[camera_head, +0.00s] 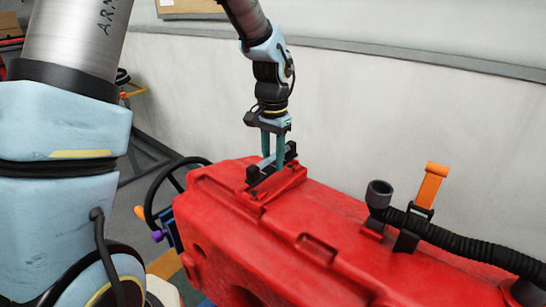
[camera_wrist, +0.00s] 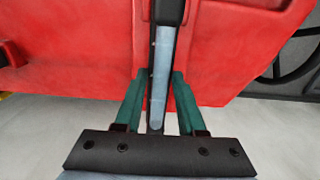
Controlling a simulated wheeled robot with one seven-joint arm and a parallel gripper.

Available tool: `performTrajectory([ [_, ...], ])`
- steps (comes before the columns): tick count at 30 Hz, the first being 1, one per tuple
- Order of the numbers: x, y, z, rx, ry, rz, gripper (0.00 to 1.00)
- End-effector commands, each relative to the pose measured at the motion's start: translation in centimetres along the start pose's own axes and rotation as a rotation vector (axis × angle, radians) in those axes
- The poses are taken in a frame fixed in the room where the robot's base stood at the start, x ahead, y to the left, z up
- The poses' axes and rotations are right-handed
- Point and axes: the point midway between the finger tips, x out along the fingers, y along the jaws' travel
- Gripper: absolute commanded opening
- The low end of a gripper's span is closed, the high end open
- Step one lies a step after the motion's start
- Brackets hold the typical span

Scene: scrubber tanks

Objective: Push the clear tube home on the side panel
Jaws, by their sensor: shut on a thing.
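The clear tube (camera_wrist: 161,70) is a pale, greyish strip running up the middle of the wrist view, with dark parts along it. My gripper (camera_wrist: 159,76) has its two teal fingers on either side of the tube, shut on it. In the head view, my gripper (camera_head: 273,155) points down at the raised far-left part of the red tank (camera_head: 330,215). The tube (camera_head: 266,163) shows there as a short pale piece between black end pieces (camera_head: 290,149). The fingers partly hide it. I cannot tell whether the tube is fully seated.
A black ribbed hose (camera_head: 460,240) with a grey cup end (camera_head: 379,190) lies along the tank at right, beside an upright orange strap (camera_head: 431,185). A black steering wheel (camera_head: 165,190) stands left of the tank. A pale wall (camera_head: 400,110) rises behind.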

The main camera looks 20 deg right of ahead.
Motion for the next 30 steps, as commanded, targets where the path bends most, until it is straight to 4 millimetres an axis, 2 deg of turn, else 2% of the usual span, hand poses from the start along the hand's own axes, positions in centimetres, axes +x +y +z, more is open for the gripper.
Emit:
performTrajectory([
  [8, 0.1, 0.0, 0.0, 0.0, 0.0, 0.0, 0.0],
  [19, 1.4, 0.0, 0.0, 0.0, 0.001, 0.0, 0.0],
  [30, 1.4, 0.0, 0.0, 0.0, 0.0, 0.0, 0.0],
])
